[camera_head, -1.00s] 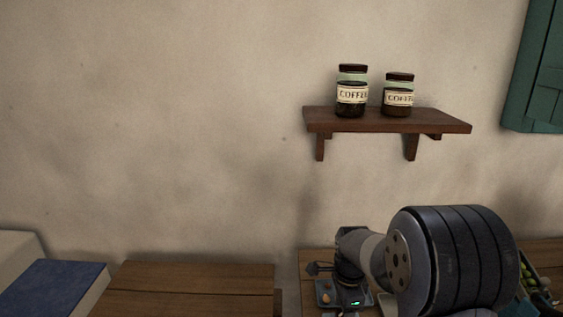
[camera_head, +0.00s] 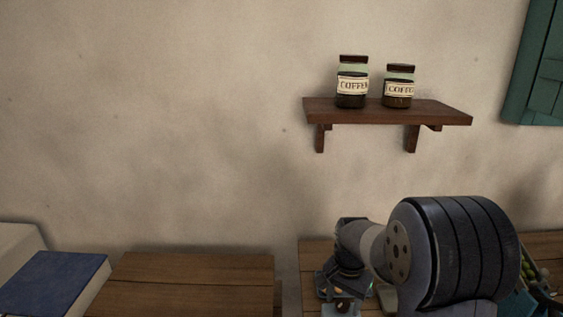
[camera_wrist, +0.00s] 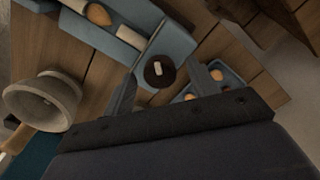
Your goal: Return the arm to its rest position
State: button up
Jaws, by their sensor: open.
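My arm reaches over the wooden counter at the lower right of the head view, its large dark joint hiding much of the counter. My gripper (camera_head: 342,298) is small and partly cut off there. In the wrist view my gripper (camera_wrist: 160,85) shows two dark fingers spread apart, with nothing held between them. Beyond the fingers is a round dark piece with a pale knob (camera_wrist: 158,72). Whether the fingers touch anything below cannot be told.
In the wrist view a blue tray (camera_wrist: 180,42) holds brown and white items. A grey mortar-like bowl (camera_wrist: 42,104) is at left. A second blue tray (camera_wrist: 234,84) is at right. The head view shows a wall shelf (camera_head: 385,112) with two coffee jars and a blue-topped block (camera_head: 55,280).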

jog(key=n, duration=0.7)
jog(key=shift+n, duration=0.3)
jog(key=shift+r, duration=1.2)
